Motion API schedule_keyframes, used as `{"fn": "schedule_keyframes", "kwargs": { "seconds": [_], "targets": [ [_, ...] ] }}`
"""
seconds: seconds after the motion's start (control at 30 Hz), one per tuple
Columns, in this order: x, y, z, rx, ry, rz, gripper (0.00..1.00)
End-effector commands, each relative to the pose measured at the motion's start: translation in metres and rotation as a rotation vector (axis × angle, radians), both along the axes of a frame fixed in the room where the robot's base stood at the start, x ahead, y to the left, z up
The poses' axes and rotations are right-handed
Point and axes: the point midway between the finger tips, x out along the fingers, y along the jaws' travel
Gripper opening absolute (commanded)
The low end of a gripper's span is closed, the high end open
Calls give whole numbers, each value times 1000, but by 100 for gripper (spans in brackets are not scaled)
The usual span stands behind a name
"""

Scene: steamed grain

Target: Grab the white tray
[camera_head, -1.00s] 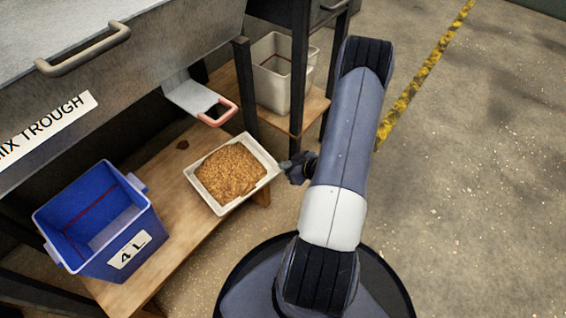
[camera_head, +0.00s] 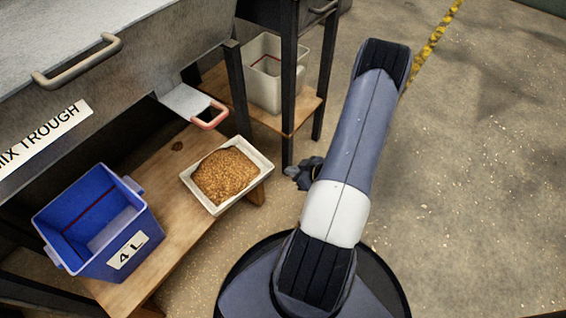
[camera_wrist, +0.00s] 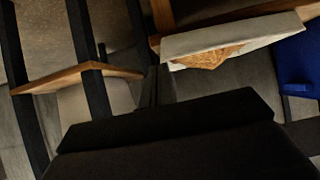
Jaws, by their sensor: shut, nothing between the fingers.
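The white tray (camera_head: 247,190) is a shallow rectangular dish filled with brown grain (camera_head: 225,175). It sits on the wooden bench, its right corner by the bench's end. In the wrist view, the white tray wall (camera_wrist: 232,38) shows at the upper right with a little grain over it. My gripper (camera_head: 290,172) is just right of the tray, apart from it, and partly hidden by my arm. In the wrist view, the fingers (camera_wrist: 156,86) are together with nothing between them, below and left of the tray's end.
A blue bin marked 4 L (camera_head: 98,225) stands on the bench left of the tray. A grey slide plate with a red handle (camera_head: 209,116) juts out above the tray's far side. Dark table legs (camera_head: 289,100) and a white bin (camera_head: 273,75) are behind. The floor at right is clear.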

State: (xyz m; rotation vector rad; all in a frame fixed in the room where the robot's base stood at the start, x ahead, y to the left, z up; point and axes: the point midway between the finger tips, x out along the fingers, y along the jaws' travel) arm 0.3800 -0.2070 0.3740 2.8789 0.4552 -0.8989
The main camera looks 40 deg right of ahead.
Motion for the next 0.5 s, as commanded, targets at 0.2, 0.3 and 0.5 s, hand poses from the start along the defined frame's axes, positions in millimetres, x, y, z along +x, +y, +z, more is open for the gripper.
{"fn": "schedule_keyframes", "kwargs": {
  "seconds": [0.2,0.3,0.5],
  "targets": [
    [-34,-11,2,2,0,-5,0],
    [-45,-15,1,1,-1,-4,0],
    [-57,-18,1,0,-1,0,0]
  ]
}}
